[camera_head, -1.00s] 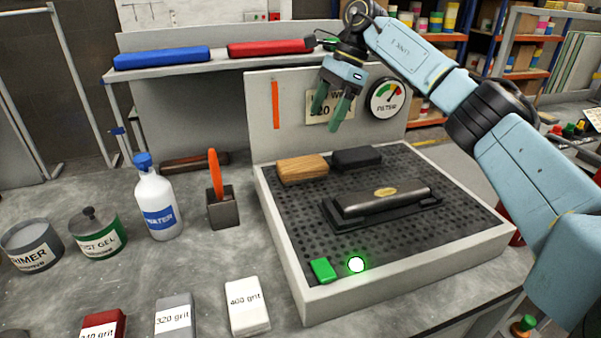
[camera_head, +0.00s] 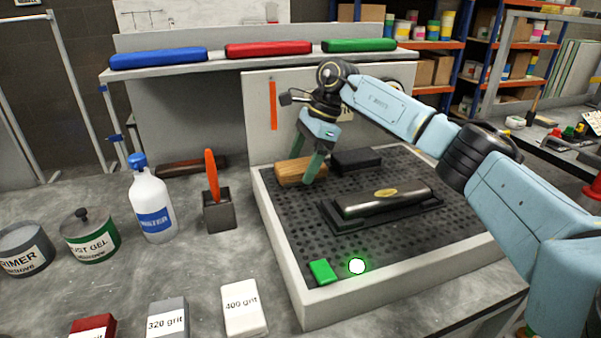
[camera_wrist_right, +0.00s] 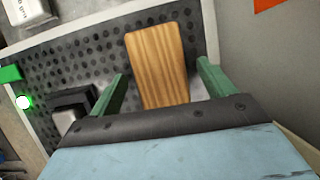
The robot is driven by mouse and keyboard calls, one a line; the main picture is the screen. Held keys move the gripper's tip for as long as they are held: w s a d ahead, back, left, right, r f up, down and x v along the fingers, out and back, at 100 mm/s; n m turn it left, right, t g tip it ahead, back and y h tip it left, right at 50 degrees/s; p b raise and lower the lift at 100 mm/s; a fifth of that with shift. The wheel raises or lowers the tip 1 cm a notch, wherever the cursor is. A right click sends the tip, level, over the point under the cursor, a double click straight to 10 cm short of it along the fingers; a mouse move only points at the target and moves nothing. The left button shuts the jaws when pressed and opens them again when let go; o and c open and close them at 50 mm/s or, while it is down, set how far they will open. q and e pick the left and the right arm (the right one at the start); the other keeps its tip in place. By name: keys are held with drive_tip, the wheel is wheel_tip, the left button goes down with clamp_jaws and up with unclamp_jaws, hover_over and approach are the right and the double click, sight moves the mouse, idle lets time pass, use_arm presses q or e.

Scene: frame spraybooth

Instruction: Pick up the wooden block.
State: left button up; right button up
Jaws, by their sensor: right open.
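The wooden block (camera_head: 289,172) lies on the perforated black bed at its back left corner. It also shows in the right wrist view (camera_wrist_right: 157,68), long and light brown, between the two green fingers and beyond their tips. My right gripper (camera_head: 305,168) is open and empty, just above and at the block, with one finger overlapping its right end in the head view. I cannot tell whether a finger touches it. In the right wrist view the right gripper (camera_wrist_right: 160,78) has a finger on each side of the block. My left gripper is not in view.
A black block (camera_head: 356,161) lies just right of the wooden block. A metal sanding tool (camera_head: 385,199) rests on a dark holder in mid-bed. The booth's upright back panel (camera_head: 258,118) stands close behind. A green pad (camera_head: 321,271) sits at the front.

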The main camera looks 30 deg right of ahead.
sight(303, 164)
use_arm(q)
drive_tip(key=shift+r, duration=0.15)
use_arm(e)
drive_tip(key=shift+f, duration=0.25)
idle(0.3)
drive_tip(key=c, duration=1.1)
drive_tip(key=shift+r, duration=0.1)
